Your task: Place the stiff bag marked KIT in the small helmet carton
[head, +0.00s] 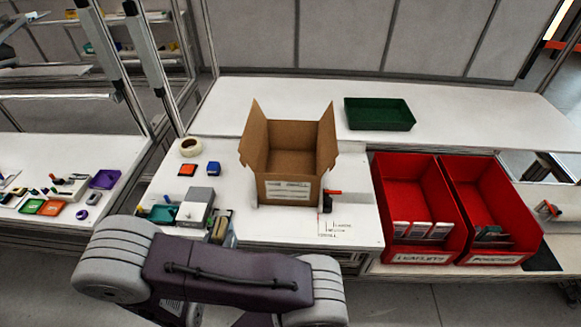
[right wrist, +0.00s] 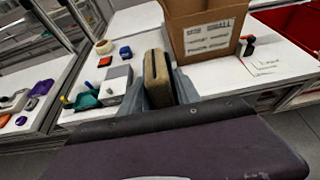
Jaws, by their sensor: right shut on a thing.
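The small helmet carton (head: 290,188) is an open brown box with a white label on its front and its flaps raised. It stands on the white bench at the middle of the head view and also shows at the top of the right wrist view (right wrist: 206,38). My right gripper (right wrist: 160,88) is shut on a stiff tan bag (right wrist: 157,70) held upright, in front and to the left of the carton and apart from it. No KIT mark can be read on the bag. The bag also shows, partly hidden by my arm, in the head view (head: 220,229). My left gripper is not in view.
Two red bins (head: 381,206) (head: 449,193) stand right of the carton. A green tray (head: 379,114) lies behind on the bench. A grey box (head: 195,207), tape roll (head: 190,147) and small coloured blocks lie left of the carton.

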